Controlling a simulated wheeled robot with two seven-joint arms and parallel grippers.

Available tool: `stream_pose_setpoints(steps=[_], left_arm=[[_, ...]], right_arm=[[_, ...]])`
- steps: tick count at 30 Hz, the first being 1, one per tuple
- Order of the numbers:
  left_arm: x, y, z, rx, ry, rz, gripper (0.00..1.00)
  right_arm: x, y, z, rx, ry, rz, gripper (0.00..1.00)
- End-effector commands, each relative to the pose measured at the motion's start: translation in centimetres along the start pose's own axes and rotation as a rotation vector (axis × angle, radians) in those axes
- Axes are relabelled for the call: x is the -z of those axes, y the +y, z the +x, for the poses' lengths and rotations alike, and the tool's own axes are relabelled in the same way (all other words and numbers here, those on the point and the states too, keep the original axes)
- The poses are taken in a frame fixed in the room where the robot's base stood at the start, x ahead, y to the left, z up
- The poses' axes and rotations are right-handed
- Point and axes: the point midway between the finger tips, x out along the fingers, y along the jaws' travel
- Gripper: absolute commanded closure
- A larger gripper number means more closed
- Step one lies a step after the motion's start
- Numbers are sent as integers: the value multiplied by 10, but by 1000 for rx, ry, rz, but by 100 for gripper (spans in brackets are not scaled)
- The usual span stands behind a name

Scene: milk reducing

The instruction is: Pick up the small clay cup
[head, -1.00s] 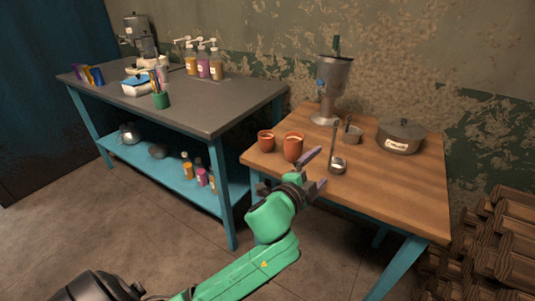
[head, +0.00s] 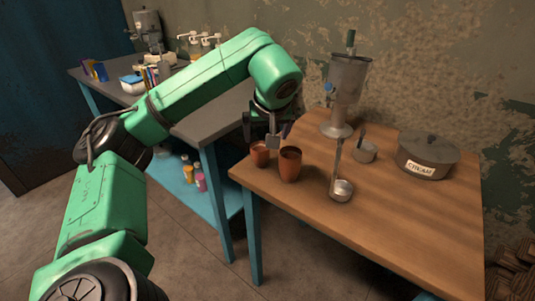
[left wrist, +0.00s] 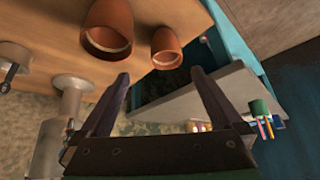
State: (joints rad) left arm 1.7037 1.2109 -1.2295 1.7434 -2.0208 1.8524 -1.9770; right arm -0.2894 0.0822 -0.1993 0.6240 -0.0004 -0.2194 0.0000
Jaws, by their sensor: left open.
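Two reddish-brown clay cups stand upright at the wooden table's left corner. The smaller clay cup (head: 260,155) is on the left and the larger clay cup (head: 290,165) is just right of it. My left gripper (head: 279,136) is open and empty, close above and behind the cups, partly hidden by its own wrist. In the left wrist view the open fingers (left wrist: 157,82) point toward the cups, with the larger cup (left wrist: 107,28) and the smaller cup (left wrist: 166,46) beyond the fingertips. My right gripper is out of view.
A ladle (head: 341,188), a small metal cup (head: 364,152), a metal separator (head: 345,95) and a lidded pot labelled CREAM (head: 425,158) stand on the wooden table (head: 390,220). A dark-topped blue workbench (head: 195,128) is to the left. The table's front right is clear.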

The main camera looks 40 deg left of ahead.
Motion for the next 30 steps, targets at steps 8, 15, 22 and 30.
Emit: stream_pose_setpoints(steps=[8, 15, 22, 30], left_arm=[[-1, 0, 57, -3, -1, 0, 0], [-1, -6, 99, -3, -2, -2, 0], [-1, -5, 110, -6, 0, -1, 0], [-1, -5, 109, -6, 0, -1, 80]], right_arm=[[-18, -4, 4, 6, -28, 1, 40], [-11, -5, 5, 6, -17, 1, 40], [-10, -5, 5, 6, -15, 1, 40], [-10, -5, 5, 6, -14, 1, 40]])
